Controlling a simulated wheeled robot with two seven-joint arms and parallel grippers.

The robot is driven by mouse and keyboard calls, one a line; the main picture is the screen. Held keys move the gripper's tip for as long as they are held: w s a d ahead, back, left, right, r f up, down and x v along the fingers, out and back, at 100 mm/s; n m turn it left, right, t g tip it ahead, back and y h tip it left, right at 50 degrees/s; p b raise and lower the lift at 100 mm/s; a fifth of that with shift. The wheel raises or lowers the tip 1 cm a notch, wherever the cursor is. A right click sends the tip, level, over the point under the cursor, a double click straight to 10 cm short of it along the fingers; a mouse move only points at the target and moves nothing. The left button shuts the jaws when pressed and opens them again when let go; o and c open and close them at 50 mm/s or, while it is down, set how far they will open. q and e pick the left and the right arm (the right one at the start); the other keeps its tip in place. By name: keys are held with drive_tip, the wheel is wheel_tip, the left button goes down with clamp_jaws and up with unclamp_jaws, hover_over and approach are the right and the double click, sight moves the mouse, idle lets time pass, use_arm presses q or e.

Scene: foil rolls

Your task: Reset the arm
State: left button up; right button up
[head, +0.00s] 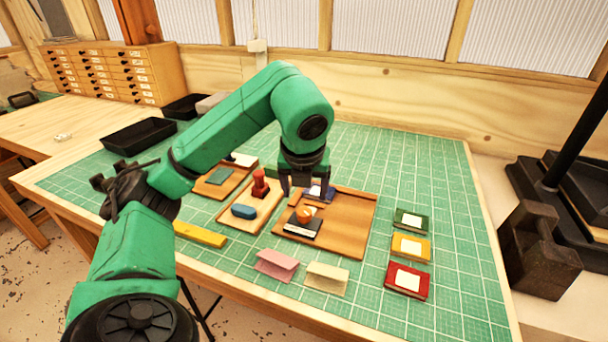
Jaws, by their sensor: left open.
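My left arm comes in from the left and arches over the green cutting mat (452,200). My left gripper (302,195) points down, open, over the left part of a wooden tray (350,215). An orange round-topped object (304,214) and a dark block with a white label (302,226) sit on that tray just below and in front of the fingers. A blue item with a white patch lies close behind the fingers, partly hidden by them. I cannot tell whether the fingers touch anything. My right gripper is not in view.
Smaller boards hold a red stamp-like object (260,184), a blue piece (244,211) and a dark green pad (221,176). Pink (276,265) and cream folded cards and a yellow bar (200,234) lie in front.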

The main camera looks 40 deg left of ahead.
use_arm(q)
drive_tip(key=p+v, duration=0.1)
drive_tip(key=v, duration=0.3)
drive_tip(key=shift+s+r+p, duration=0.15)
drive_tip(key=shift+r+p, duration=0.15)
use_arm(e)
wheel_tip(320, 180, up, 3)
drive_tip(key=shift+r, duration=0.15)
